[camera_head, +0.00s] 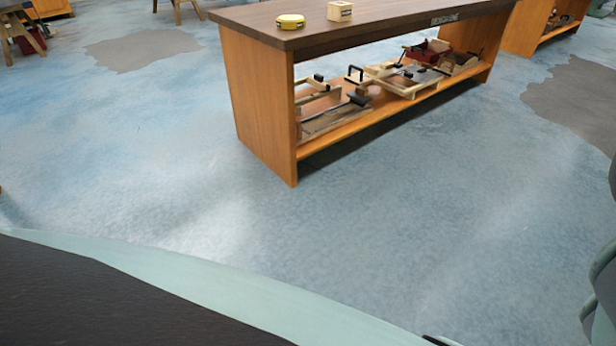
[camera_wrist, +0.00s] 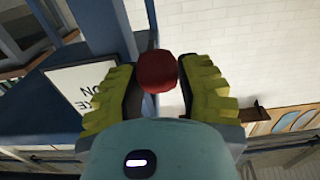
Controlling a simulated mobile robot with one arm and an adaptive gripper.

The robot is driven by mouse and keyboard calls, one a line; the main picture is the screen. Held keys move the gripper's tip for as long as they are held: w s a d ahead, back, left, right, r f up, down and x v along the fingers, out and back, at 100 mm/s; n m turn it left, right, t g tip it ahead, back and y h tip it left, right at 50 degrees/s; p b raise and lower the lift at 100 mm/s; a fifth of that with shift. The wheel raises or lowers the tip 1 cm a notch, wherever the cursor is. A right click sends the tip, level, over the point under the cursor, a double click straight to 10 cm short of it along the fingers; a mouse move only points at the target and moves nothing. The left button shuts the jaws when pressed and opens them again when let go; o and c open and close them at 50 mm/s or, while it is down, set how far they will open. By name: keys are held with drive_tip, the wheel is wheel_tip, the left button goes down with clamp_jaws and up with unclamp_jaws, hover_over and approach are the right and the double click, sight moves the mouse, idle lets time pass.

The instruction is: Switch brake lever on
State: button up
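A red knob (camera_wrist: 157,71), which looks like the brake lever's handle, shows in the wrist view between the two yellow-green fingers of my gripper (camera_wrist: 160,78). The fingers stand apart, one on each side of the knob, with narrow gaps visible. I cannot tell how deep the knob sits between them. A white sign (camera_wrist: 72,88) with tilted lettering, partly reading "ON", is behind the left finger. The lever's shaft cannot be told clearly from the blue bars behind. Neither the lever nor my gripper shows in the head view.
Blue bars (camera_wrist: 108,28) stand behind the left finger, before a white brick wall (camera_wrist: 240,40). In the head view, a wooden workbench (camera_head: 265,105) bears a yellow tape measure (camera_head: 290,21) and a small wooden block (camera_head: 339,11). Clear blue-grey floor (camera_head: 400,220) lies in front.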

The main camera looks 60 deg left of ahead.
drive_tip(key=o, duration=0.5)
drive_tip(key=shift+s+a+f, duration=0.1)
drive_tip(key=shift+s+a, duration=0.1)
drive_tip(key=shift+a, duration=0.1)
drive_tip(key=shift+s+a+f, duration=0.1)
drive_tip(key=shift+a, duration=0.35)
drive_tip(key=a, duration=1)
drive_tip(key=shift+s+a+r, duration=0.15)
drive_tip(key=shift+a+r, duration=0.05)
drive_tip(key=shift+a, duration=0.1)
